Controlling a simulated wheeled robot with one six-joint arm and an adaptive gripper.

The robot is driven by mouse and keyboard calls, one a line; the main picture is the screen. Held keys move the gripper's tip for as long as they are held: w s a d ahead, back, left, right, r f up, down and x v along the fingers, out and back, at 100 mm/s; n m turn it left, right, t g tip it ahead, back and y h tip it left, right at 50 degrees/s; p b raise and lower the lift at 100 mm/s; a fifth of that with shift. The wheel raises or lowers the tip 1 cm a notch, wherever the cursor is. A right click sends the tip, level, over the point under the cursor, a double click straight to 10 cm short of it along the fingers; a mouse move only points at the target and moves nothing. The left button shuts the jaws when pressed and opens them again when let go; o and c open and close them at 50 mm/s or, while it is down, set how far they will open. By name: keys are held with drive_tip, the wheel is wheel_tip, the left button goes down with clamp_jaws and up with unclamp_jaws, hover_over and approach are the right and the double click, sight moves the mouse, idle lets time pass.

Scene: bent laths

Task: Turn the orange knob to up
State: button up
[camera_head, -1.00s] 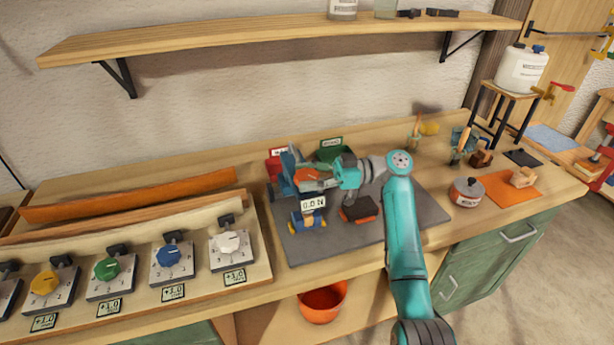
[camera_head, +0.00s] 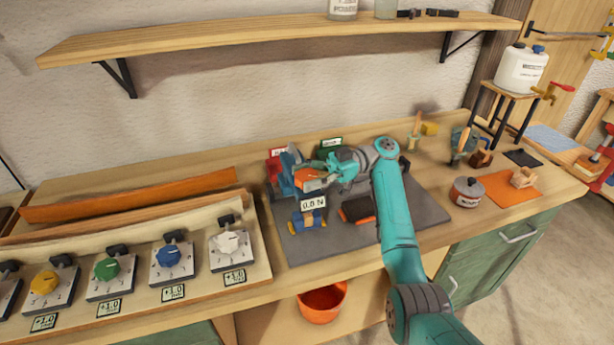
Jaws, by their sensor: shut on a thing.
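My gripper (camera_head: 320,178) is far from the panel, over the grey mat (camera_head: 290,247). It is shut on a small orange piece (camera_head: 307,183) beside the red and blue items; its fingertips are partly hidden.
A blue clamp-like item (camera_head: 309,218) and a black-and-orange block (camera_head: 357,210) lie on the mat. Orange and pale bent laths (camera_head: 130,198) lie behind the panel. A round pot (camera_head: 467,192) stands at right. A shelf (camera_head: 270,31) runs above the bench.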

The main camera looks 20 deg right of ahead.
sight(307, 175)
drive_tip(key=o, duration=1.2)
drive_tip(key=shift+f, duration=0.1)
wheel_tip(307, 175, up, 10)
